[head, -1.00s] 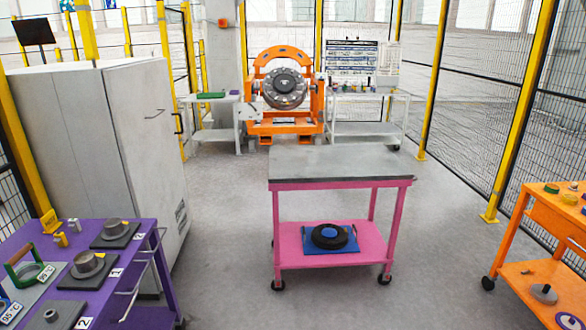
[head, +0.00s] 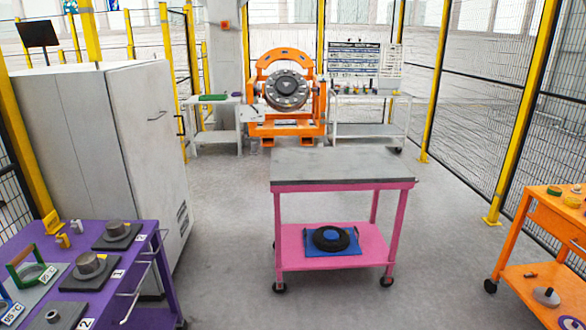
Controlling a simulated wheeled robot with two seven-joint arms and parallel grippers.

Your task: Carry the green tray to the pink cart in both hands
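The pink cart (head: 286,187) stands in the middle of the floor, with a bare grey top (head: 340,165). Its lower shelf holds a blue mat with a black wheel-like ring (head: 331,238). A flat green thing (head: 213,97), which may be the green tray, lies on a light side table at the back left, left of the orange gantry. It is small at this distance and its details cannot be made out. Neither of my grippers shows in the head view.
A purple cart (head: 150,229) with metal parts stands at the front left, before a grey cabinet (head: 95,130). An orange cart (head: 545,218) stands at the right. The orange gantry (head: 286,130) is at the back. Floor is free around the pink cart.

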